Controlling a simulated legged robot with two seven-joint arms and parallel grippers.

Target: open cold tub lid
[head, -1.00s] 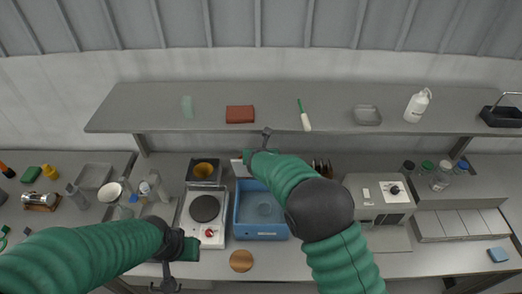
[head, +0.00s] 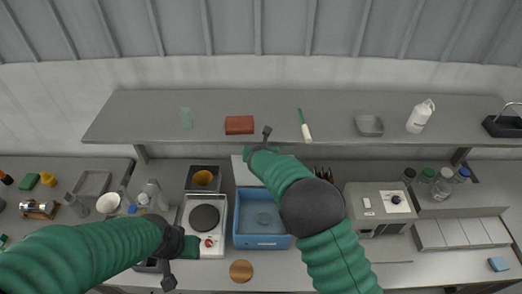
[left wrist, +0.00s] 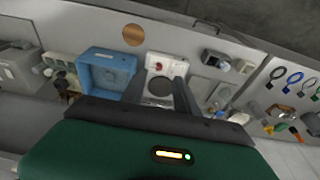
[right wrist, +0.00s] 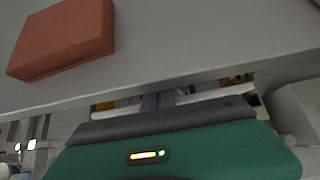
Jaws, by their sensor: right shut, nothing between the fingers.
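The blue tub (head: 262,243) sits on the counter with its inside in view; it also shows in the left wrist view (left wrist: 106,55). A pale flat panel (head: 241,174), seemingly its lid, stands raised at the tub's far edge, partly hidden by my right arm. My right gripper (head: 266,133) is shut and empty, beyond the tub near the shelf's front edge. I cannot tell whether it touches the panel. My left gripper (head: 168,281) is open and empty at the counter's front, left of the tub; its fingers (left wrist: 160,80) stand apart in the left wrist view.
The shelf (head: 285,144) runs above the back of the counter, with a red-brown block (head: 239,125) on it. A hot plate (head: 205,216) stands left of the tub. A wooden disc (head: 241,271) lies in front. A white device (head: 380,200) stands to the right.

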